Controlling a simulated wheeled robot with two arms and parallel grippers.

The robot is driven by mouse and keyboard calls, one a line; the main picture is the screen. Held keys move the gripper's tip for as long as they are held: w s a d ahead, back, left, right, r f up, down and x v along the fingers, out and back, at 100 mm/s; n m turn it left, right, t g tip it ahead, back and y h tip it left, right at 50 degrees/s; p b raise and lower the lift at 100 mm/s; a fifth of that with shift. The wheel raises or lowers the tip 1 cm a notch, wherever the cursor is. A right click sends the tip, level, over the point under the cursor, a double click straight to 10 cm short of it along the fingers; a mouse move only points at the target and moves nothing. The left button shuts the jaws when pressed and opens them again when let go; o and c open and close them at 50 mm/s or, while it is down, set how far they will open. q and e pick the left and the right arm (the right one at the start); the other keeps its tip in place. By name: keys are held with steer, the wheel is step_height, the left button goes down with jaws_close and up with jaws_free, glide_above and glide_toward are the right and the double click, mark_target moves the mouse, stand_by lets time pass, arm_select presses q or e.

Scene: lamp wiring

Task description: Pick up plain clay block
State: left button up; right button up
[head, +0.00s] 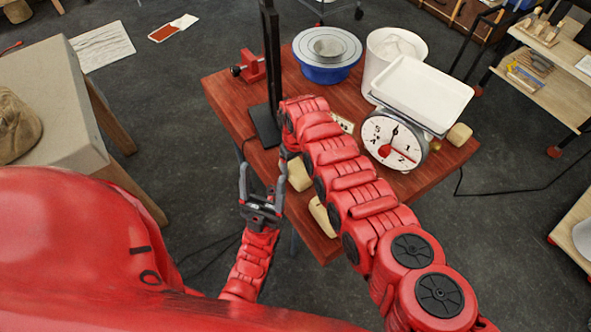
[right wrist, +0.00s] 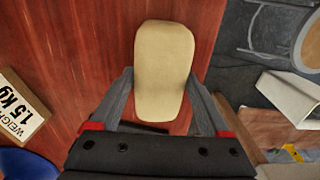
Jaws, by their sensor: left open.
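A plain tan clay block (right wrist: 163,60) with rounded corners fills the space between the fingers of my right gripper (right wrist: 160,74) in the right wrist view. The fingertips are beside its long sides; I cannot tell whether they press on it or whether it is lifted. In the head view my right arm hides most of that gripper, at the table's left side. A tan block (head: 299,175) shows there beside the arm, and another tan block (head: 322,215) lies near the front edge. My left gripper (head: 262,187) is open and empty, just off the table's left edge.
The red wooden table (head: 225,88) holds a dial scale with a white tray (head: 424,92), a white bucket (head: 395,42), a blue basin (head: 327,72), a red clamp (head: 252,66) and a black post (head: 272,60). A 1.5 kg weight label (right wrist: 20,106) shows nearby.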

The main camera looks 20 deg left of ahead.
jaws_close()
steer(key=shift+r, duration=0.15)
